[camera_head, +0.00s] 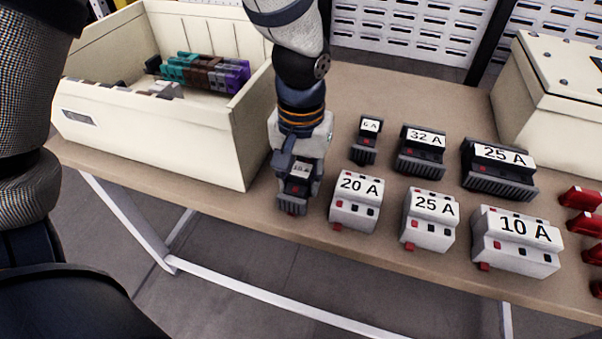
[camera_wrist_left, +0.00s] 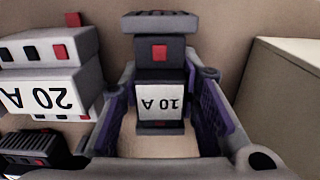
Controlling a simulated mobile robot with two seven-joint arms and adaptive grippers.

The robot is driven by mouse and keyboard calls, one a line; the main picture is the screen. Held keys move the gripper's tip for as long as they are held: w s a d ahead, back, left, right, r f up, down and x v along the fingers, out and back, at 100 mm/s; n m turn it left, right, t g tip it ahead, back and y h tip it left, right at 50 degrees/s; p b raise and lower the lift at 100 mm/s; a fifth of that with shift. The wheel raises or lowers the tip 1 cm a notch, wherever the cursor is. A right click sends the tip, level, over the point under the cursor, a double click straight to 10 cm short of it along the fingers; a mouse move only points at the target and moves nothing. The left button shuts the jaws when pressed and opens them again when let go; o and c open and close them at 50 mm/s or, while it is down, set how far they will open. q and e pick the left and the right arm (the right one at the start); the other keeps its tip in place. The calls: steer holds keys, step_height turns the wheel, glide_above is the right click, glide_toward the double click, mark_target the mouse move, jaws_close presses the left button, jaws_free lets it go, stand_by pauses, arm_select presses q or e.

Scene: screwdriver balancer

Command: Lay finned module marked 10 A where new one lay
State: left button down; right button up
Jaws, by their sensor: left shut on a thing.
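The dark finned module marked 10 A (camera_head: 294,193) is at the left end of the front row, left of the white 20 A module (camera_head: 356,199). My left gripper (camera_head: 299,166) is shut on it from above. In the left wrist view, the finned module (camera_wrist_left: 160,58) stands between the two purple-padded fingers, with its label toward the camera and a red square above. It looks upright at table level; I cannot tell whether it touches the table. The gripper hides its upper part. My right gripper is not in view.
White modules marked 25 A (camera_head: 430,220) and 10 A (camera_head: 516,242) continue the front row. Dark finned modules marked 6 A (camera_head: 366,141), 32 A (camera_head: 420,150) and 25 A (camera_head: 499,170) stand behind. A cream bin (camera_head: 170,148) is close on the left. Red parts (camera_head: 582,224) lie far right.

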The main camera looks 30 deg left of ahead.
arm_select(q)
steer(key=c, duration=1.1)
jaws_free()
steer(key=shift+r, duration=0.1)
step_height(320, 180, up, 12)
steer(key=shift+f, duration=0.1)
